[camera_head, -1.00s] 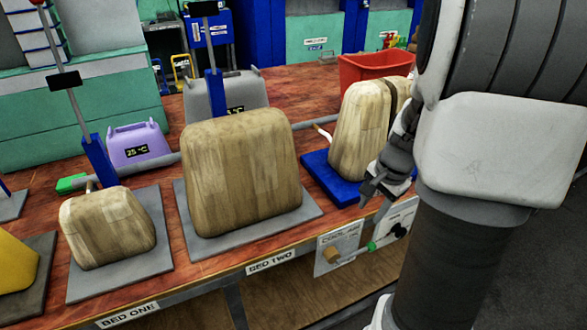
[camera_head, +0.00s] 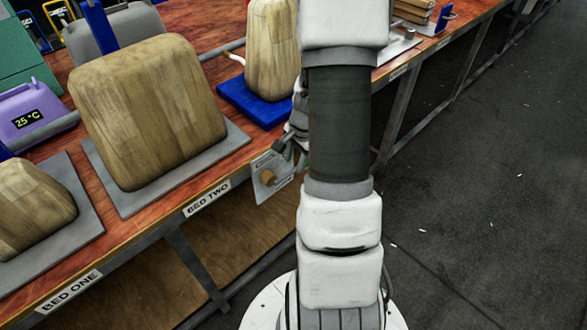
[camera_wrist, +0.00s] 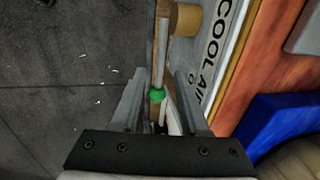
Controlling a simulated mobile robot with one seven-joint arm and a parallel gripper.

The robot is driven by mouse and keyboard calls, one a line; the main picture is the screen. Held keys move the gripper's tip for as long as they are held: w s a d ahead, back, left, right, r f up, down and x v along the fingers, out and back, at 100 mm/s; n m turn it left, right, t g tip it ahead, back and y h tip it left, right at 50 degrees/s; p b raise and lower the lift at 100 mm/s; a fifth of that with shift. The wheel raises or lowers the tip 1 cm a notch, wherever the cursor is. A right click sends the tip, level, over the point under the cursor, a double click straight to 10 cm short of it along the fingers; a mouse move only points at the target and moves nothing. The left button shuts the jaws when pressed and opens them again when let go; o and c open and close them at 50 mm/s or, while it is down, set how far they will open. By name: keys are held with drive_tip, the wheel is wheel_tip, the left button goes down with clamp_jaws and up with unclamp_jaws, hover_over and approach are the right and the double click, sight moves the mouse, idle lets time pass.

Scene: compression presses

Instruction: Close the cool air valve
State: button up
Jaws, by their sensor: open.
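The cool air panel (camera_head: 262,178) is a pale plate on the front edge of the bench, with a tan round knob (camera_head: 268,177). In the wrist view the panel (camera_wrist: 222,45) shows "COOL AIR" lettering, and the knob (camera_wrist: 187,17) is at the top. A thin pale rod or pipe runs down from there to a green fitting (camera_wrist: 157,95). My gripper (camera_wrist: 159,75) is open, its fingers on either side of the green fitting in the picture; contact cannot be told. In the head view my gripper (camera_head: 283,145) is just above the panel, partly hidden by my arm.
The red-brown bench top (camera_head: 150,222) holds wooden blocks (camera_head: 145,105) on grey plates and one on a blue base (camera_head: 258,104). A purple unit (camera_head: 28,118) reads 25 °C. Open dark floor (camera_head: 480,200) lies to the right.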

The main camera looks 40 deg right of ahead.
sight(292, 172)
drive_tip(key=shift+w+f, duration=0.15)
drive_tip(key=shift+f, duration=0.55)
drive_tip(key=shift+w+f, duration=0.1)
drive_tip(key=shift+f, duration=0.6)
drive_tip(key=shift+c, duration=0.3)
clamp_jaws()
